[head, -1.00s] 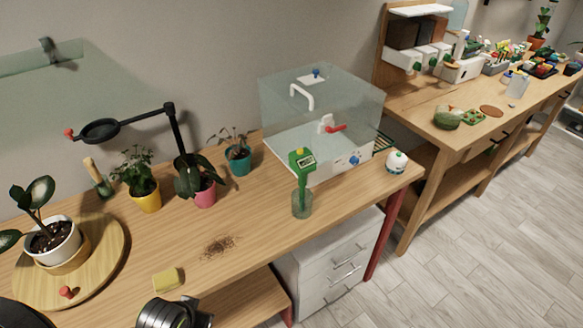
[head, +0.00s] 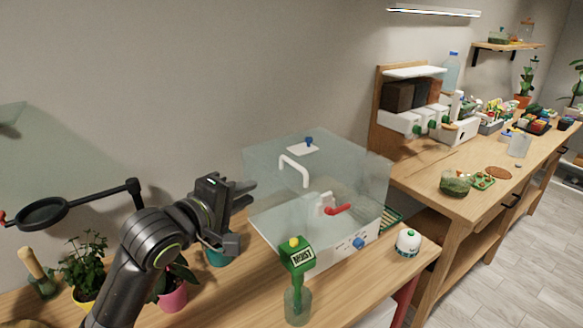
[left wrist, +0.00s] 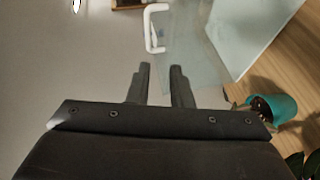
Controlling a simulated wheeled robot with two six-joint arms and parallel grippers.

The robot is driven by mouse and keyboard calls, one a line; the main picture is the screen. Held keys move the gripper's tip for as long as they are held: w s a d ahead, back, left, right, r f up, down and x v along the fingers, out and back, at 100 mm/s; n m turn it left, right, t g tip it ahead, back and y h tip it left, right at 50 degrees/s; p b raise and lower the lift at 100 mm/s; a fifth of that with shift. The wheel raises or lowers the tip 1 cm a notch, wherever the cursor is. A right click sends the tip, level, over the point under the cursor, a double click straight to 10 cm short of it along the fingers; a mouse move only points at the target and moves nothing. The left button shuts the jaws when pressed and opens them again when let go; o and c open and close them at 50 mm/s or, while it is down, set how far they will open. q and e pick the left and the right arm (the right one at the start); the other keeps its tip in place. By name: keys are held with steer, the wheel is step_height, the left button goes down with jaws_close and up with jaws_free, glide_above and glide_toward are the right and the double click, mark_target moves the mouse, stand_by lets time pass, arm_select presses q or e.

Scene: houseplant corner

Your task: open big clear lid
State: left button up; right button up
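The big clear lid (head: 262,185) sits closed over a white-based box (head: 335,248) on the wooden bench. A white handle (head: 294,170) stands on the lid, with a blue knob (head: 309,142) behind it. My left gripper (head: 250,212) is open and empty, just left of the lid and apart from the handle. In the left wrist view the two fingers (left wrist: 160,72) are spread, with the handle (left wrist: 152,28) beyond their tips. A white fitting with a red lever (head: 334,208) shows through the clear walls. My right gripper is not in view.
A green moisture meter (head: 297,254) stands in a glass in front of the box. A small white round device (head: 408,241) is at its right. A teal pot (left wrist: 272,107) sits close to my left gripper. A black ring arm (head: 60,208) stands at the left.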

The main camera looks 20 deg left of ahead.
mark_target(292, 165)
arm_select(q)
steer(key=x, duration=0.5)
steer(key=r+x, duration=0.1)
steer(key=x, duration=0.5)
steer(key=r+p+x, duration=0.1)
steer(key=x, duration=0.5)
steer(key=shift+w+d, duration=0.25)
steer(key=shift+d, duration=0.2)
jaws_close()
